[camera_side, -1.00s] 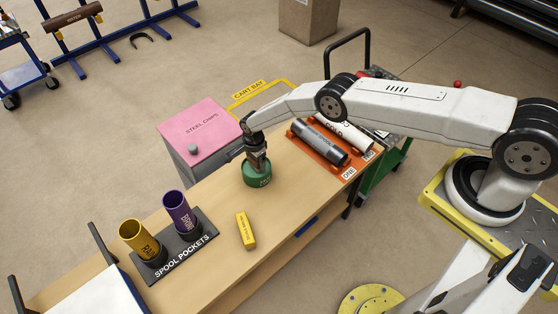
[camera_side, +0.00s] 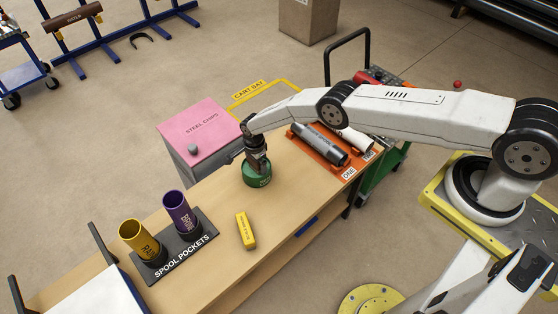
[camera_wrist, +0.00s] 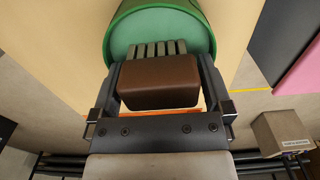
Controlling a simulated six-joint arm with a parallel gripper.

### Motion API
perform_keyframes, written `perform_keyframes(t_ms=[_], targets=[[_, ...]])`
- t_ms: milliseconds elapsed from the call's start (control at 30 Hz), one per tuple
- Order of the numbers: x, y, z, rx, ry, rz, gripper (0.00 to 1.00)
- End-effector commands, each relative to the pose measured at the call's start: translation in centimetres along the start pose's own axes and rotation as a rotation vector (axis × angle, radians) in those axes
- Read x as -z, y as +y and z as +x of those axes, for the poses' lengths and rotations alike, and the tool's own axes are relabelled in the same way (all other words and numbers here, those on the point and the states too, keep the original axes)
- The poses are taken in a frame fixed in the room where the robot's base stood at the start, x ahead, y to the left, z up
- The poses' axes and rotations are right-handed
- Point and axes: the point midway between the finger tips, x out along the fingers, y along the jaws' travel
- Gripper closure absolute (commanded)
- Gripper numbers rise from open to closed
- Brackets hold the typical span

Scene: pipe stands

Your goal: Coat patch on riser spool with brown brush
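My gripper (camera_side: 257,160) is at the green pot (camera_side: 257,176) on the wooden bench. In the wrist view my gripper (camera_wrist: 160,85) is shut on the brown brush (camera_wrist: 158,82), a brown block with pale grey bristles at its far end. The bristles lie over the opening of the green pot (camera_wrist: 120,35); how deep they reach is hidden. A grey pipe (camera_side: 319,143) and a white pipe (camera_side: 356,139), partly behind my arm, lie in an orange cradle (camera_side: 341,168). I cannot read which is the riser spool, and no patch is clear.
A yellow block (camera_side: 245,230) lies on the bench. The spool pockets rack (camera_side: 187,253) holds upright yellow (camera_side: 138,240) and purple (camera_side: 181,212) tubes. A pink-topped steel chips box (camera_side: 200,132) stands behind the bench.

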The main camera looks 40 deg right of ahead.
Motion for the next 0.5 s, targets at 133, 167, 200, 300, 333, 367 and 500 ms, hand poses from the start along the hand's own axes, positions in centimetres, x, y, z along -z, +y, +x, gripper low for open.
perform_keyframes(t_ms=[133,167,200,300,333,367,500], targets=[[0.0,0.01,0.01,0.0,0.0,0.0,0.0],[0.0,0.01,0.0,0.0,0.0,0.0,0.0],[0.0,0.01,0.0,0.0,0.0,0.0,0.0],[0.0,0.0,-0.01,0.0,0.0,0.0,0.0],[0.0,0.0,-0.01,0.0,0.0,0.0,0.0],[0.0,0.0,-0.01,0.0,0.0,0.0,0.0],[0.0,-0.01,-0.02,0.0,0.0,0.0,0.0]])
